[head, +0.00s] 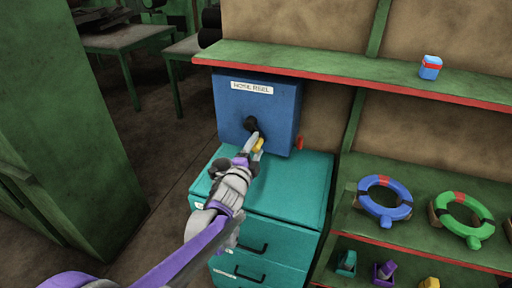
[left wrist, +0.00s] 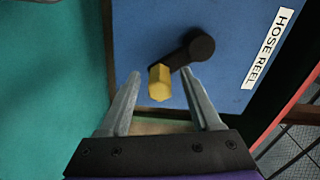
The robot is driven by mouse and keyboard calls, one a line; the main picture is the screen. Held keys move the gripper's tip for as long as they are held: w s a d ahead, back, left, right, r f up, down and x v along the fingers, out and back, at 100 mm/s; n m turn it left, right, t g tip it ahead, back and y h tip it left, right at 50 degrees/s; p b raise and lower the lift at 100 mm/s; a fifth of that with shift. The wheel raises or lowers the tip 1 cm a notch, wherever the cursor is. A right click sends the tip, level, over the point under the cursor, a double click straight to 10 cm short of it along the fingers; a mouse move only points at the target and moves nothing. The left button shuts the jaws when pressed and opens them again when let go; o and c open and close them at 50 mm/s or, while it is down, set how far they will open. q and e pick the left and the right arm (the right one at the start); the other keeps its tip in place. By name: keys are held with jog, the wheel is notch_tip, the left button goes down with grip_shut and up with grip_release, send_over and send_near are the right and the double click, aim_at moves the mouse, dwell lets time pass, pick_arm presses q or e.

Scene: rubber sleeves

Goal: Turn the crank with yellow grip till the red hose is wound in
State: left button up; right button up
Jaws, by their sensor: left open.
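The blue hose reel box (head: 252,100), labelled HOSE REEL, stands on a teal cabinet (head: 290,185). Its black crank (head: 250,124) has a yellow grip (head: 259,145) pointing down and toward me. In the left wrist view the yellow grip (left wrist: 160,82) sits between the two finger tips, with the black crank arm (left wrist: 190,50) running up and right to its hub. My left gripper (head: 256,146) is open around the grip, with a gap on both sides. A small red piece (head: 300,141) at the box's right side may be the hose end. My right gripper is not in view.
A green shelf (head: 350,81) with a red edge runs above the box and holds a small blue and red item (head: 430,67). Lower right shelves hold a blue ring (head: 368,205), a green ring (head: 470,238) and small parts. A green cabinet (head: 60,110) stands left, with floor between.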

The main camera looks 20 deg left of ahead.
pick_arm(q)
jog(key=s, duration=1)
jog(key=shift+s+a+b, duration=0.2)
jog(key=shift+s+b, duration=0.1)
jog(key=shift+s, duration=0.1)
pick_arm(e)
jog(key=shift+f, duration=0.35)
